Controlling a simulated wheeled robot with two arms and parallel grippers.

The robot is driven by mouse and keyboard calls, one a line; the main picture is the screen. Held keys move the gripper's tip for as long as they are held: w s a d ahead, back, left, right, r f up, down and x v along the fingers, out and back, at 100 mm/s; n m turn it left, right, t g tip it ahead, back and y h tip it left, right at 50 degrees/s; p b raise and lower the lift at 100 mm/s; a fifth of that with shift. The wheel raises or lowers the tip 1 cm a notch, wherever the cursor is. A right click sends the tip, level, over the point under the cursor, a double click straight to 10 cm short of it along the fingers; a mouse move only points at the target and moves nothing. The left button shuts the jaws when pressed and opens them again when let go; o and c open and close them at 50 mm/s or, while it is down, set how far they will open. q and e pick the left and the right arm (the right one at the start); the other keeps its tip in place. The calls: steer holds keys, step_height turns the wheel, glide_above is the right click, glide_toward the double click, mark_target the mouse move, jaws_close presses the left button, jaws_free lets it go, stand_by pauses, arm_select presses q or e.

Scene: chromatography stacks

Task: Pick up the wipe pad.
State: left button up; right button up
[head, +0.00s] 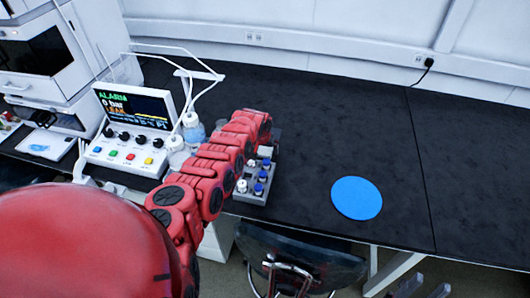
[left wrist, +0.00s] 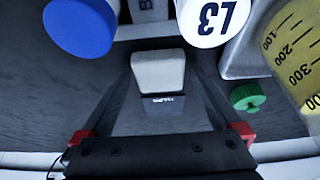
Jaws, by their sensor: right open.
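The wipe pad appears to be a small white block (left wrist: 158,70) above a grey labelled surface in the left wrist view. A small white patch of it (head: 265,152) seems to show beside my arm in the head view. My left gripper (left wrist: 160,62) has one finger on each side of the block, near its edges; whether they touch it is unclear. In the head view my red left arm hides that gripper. My right gripper (head: 420,288) is open and empty at the bottom right edge of the head view, far from the pad.
A vial rack (head: 252,196) with blue- and white-capped vials stands close by. An L3 vial (left wrist: 212,18), a blue cap (left wrist: 78,26) and a graduated bottle (left wrist: 297,45) crowd the wrist view. An alarm console (head: 125,155) is left. A blue disc (head: 357,198) lies right on the otherwise clear bench.

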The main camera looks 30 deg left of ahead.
mark_target(265, 151)
arm_select(q)
steer(key=c, duration=1.1)
steer(key=shift+r, duration=0.1)
steer(key=shift+w+r, duration=0.1)
steer(key=shift+r, duration=0.15)
step_height(265, 151, up, 9)
steer(key=shift+r+b, duration=0.2)
steer(key=shift+b, duration=0.2)
